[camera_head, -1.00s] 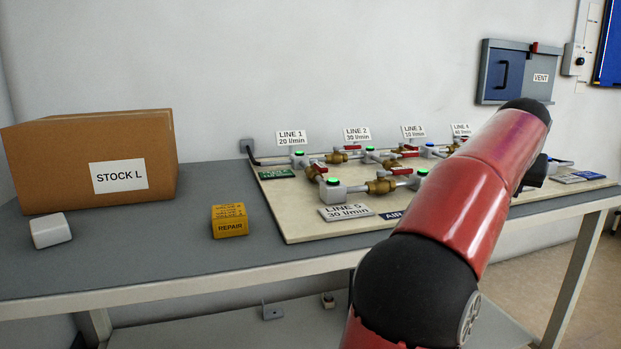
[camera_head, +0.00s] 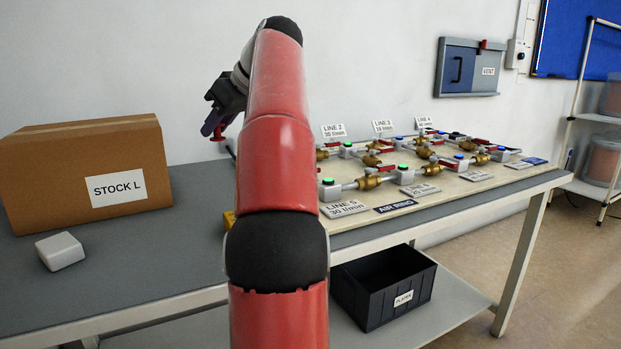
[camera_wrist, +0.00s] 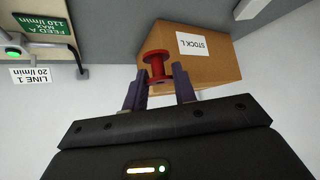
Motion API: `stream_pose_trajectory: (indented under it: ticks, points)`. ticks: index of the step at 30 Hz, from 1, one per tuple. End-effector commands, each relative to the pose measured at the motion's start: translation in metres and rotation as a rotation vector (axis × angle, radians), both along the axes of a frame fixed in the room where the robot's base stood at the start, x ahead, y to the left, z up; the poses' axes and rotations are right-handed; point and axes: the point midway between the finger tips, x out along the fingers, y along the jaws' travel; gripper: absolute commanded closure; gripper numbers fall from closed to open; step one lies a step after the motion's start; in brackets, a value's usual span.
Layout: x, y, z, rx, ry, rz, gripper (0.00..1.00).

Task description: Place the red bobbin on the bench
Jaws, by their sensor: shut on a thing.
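The red bobbin (camera_wrist: 157,64) is a small spool with wide flanges, held between the two purple fingers of my gripper (camera_wrist: 158,84) in the wrist view. In the head view, my gripper (camera_head: 212,126) is above the back part of the grey bench (camera_head: 130,265), right of the stock box. The bobbin (camera_head: 218,136) shows there as a small red shape below the fingers, partly hidden. It appears held above the bench top; the exact height is hard to tell.
The cardboard box STOCK L (camera_head: 75,165) and a white block (camera_head: 60,250) are on the bench's left. A panel with valves and labels (camera_head: 400,190) fills the right. A yellow block (camera_head: 229,219) is mostly hidden behind my arm. Bare bench lies between box and arm.

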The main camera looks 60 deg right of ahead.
Motion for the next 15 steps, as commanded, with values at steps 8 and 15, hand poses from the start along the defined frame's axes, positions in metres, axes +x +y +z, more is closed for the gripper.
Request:
stream_pose_trajectory:
  ticks: [8,15]
  points:
    - [0.012,0.034,0.019,0.001,-0.002,0.141,0.98]
    - [0.009,0.033,0.016,0.002,-0.007,0.140,0.98]
